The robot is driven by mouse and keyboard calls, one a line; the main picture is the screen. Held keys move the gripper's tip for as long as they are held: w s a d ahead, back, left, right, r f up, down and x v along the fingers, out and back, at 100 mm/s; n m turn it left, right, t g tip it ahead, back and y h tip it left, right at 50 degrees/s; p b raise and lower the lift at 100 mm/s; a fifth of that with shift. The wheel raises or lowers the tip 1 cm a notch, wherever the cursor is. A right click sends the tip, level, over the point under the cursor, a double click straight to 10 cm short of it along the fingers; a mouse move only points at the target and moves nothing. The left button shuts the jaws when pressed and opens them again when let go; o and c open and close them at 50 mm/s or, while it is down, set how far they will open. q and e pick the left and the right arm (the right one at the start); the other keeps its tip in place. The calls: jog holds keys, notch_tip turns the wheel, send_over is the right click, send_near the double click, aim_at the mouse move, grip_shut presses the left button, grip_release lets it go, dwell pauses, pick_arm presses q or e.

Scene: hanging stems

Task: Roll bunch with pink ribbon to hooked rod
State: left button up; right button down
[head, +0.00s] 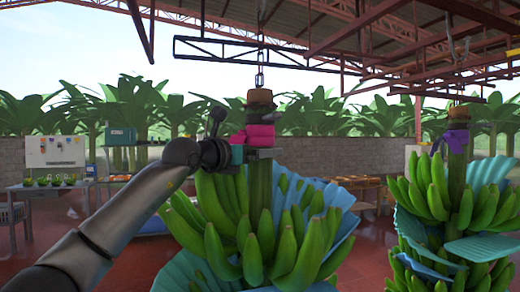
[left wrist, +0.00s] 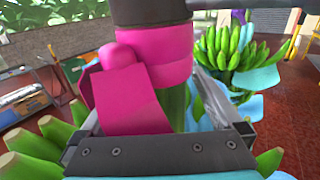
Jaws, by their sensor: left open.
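The bunch with the pink ribbon (head: 262,134) hangs upright from a chain (head: 260,78) in the middle of the head view, with green bananas and blue sheets around its stem (head: 259,185). The ribbon also shows large in the left wrist view (left wrist: 165,72). My left gripper (head: 258,153) is at the stem, just below the ribbon. In the left wrist view its open fingers lie on either side of the stem, below the ribbon; contact cannot be told. I cannot make out a hooked rod. My right gripper is not in view.
A second bunch with a purple ribbon (head: 450,139) hangs at the right. Tables stand at the back left, one with a white board (head: 55,151). A grey block wall (head: 350,156) closes the back. Red floor lies between.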

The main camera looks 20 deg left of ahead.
pick_arm(q)
jog(key=shift+w+d, duration=0.1)
jog(key=shift+w, duration=0.15)
jog(key=shift+c, duration=0.2)
grip_shut()
dwell(0.6)
